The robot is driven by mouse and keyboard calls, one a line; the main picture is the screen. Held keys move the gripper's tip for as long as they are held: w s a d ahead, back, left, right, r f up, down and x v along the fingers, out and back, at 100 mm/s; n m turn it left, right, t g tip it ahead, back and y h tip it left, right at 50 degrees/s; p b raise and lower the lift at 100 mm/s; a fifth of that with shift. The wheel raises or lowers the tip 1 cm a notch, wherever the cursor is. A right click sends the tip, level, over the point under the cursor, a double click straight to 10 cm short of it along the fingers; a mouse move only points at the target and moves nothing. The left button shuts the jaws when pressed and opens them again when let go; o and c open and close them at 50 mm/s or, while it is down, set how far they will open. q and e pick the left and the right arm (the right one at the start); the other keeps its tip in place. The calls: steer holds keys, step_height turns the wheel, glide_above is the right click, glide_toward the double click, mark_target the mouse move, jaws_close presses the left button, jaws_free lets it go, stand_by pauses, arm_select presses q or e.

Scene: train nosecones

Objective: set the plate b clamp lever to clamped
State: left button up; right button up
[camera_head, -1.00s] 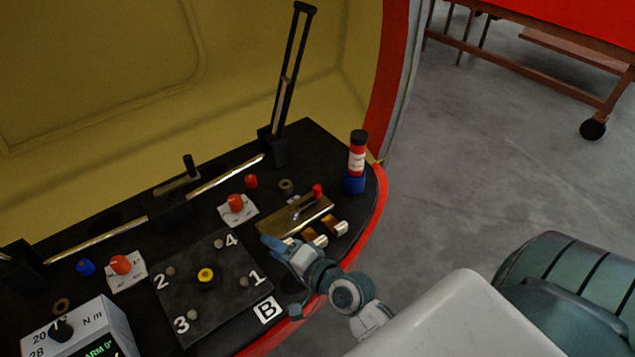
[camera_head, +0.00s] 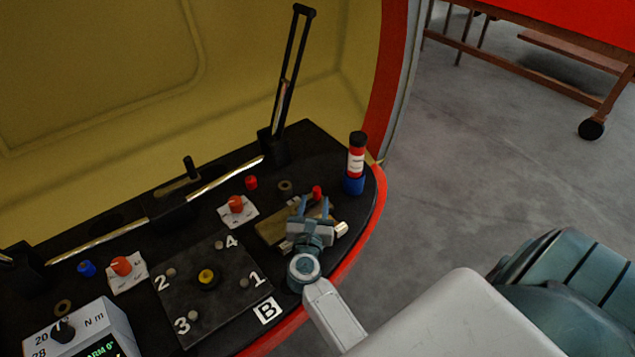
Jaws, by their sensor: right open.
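Plate B is the dark square plate (camera_head: 222,270) with the numbers 1 to 4, a yellow centre button and a white "B" label (camera_head: 267,309) at its lower right corner. To its right lies a brass plate (camera_head: 268,228) with a red-knobbed lever (camera_head: 317,191). An orange-red knob (camera_head: 236,204) on a white label stands just above plate B. I cannot read which of these is marked as the clamp. My right gripper (camera_head: 311,206) is open over the brass plate, its fingertips close to the red knob, hiding most of the lever. My left gripper is not in view.
A red bottle (camera_head: 356,160) in a blue holder (camera_head: 354,184) stands right of the gripper. A tall black lever (camera_head: 287,85) rises behind. A torque meter (camera_head: 78,333) sits at lower left. The console's red rim (camera_head: 352,254) curves around the right side.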

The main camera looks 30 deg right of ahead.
mark_target(316, 192)
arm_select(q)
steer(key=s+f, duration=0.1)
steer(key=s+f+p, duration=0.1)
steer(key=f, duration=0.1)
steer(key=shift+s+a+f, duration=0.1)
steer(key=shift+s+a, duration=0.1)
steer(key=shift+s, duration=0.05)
arm_select(e)
steer(key=x, duration=0.7)
steer(key=shift+w+d, duration=0.2)
steer(key=shift+w, duration=0.05)
jaws_close()
